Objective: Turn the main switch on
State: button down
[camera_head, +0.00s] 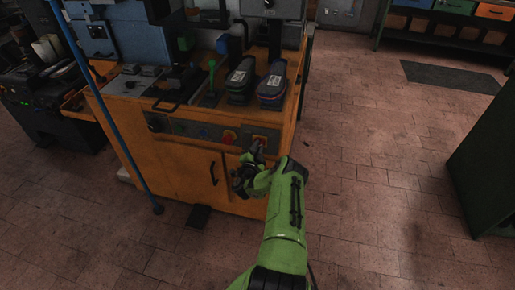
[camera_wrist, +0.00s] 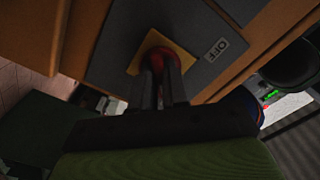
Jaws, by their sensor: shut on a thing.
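The main switch is a red knob (camera_wrist: 154,42) on a yellow square plate (camera_wrist: 137,66), set in a dark grey panel. A white label reading OFF (camera_wrist: 217,49) sits beside it in the wrist view. In the head view the switch's yellow plate (camera_head: 260,138) shows at the right end of the orange machine's front panel. My gripper (camera_wrist: 167,72) is shut on the knob, its two dark fingers on either side of it. It also shows in the head view (camera_head: 257,152), against the panel. The fingers hide much of the knob, so its exact angle is unclear.
A red and yellow button (camera_head: 229,136) sits left of the switch on the same panel. The orange cabinet (camera_head: 170,170) has a door handle (camera_head: 213,173) below. A blue pole (camera_head: 110,125) stands at left. The floor at right is open.

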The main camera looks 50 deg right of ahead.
dwell(0.3)
jog(key=c, duration=1.1)
grip_release()
jog(key=shift+c, duration=0.2)
jog(key=p+v, duration=0.6)
jog(key=v, duration=0.9)
jog(key=shift+s+a+p, duration=0.2)
jog(key=shift+a+p, duration=0.1)
jog(key=shift+a, duration=0.05)
